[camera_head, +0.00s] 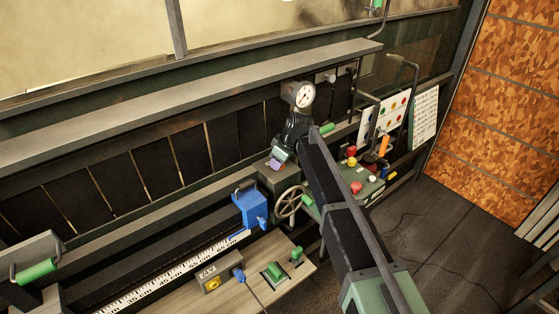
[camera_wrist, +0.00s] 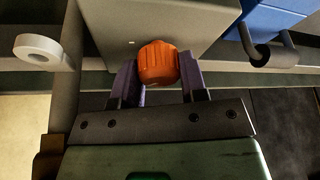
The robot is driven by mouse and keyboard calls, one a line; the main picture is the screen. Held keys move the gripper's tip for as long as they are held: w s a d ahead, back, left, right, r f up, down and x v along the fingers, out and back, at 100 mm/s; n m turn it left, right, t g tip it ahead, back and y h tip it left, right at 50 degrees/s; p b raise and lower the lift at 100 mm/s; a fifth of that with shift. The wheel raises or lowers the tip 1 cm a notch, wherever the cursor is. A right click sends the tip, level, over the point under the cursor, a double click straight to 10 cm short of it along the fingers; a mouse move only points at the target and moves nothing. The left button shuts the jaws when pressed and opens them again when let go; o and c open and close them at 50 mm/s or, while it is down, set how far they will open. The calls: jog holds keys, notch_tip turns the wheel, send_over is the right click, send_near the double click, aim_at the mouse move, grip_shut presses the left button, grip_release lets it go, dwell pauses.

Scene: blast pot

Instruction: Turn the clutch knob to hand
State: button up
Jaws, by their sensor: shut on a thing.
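The orange ribbed knob (camera_wrist: 158,62) sits on the face of a grey box (camera_wrist: 110,25) in the wrist view. My gripper (camera_wrist: 158,76) has its two purple fingers on either side of the knob, shut on it. In the head view my gripper (camera_head: 275,164) reaches the grey box (camera_head: 270,180) beside the handwheel. There the knob is hidden behind the fingers and wrist. I cannot read any marking that shows the knob's setting.
A spoked handwheel (camera_head: 289,202) and a blue block (camera_head: 250,208) on the ruler rail are close by. A pressure gauge (camera_head: 304,95) stands behind my wrist. A control panel (camera_head: 362,183) with coloured buttons lies to the right. A wooden board (camera_head: 235,300) with switches is in front.

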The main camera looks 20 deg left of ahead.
jog(key=m+t, duration=0.1)
jog(key=m, duration=0.1)
jog(key=m+h, duration=0.1)
jog(key=m, duration=0.1)
jog(key=shift+s+m+t, duration=0.1)
jog(key=shift+m+t, duration=0.3)
jog(key=shift+m+t+h, duration=0.5)
jog(key=shift+m+h, duration=0.1)
jog(key=shift+m, duration=1.6)
jog(key=o, duration=0.9)
jog(key=p+v, duration=1)
jog(key=shift+s+d+r, duration=0.1)
jog(key=shift+s+r, duration=0.05)
jog(key=shift+r, duration=0.15)
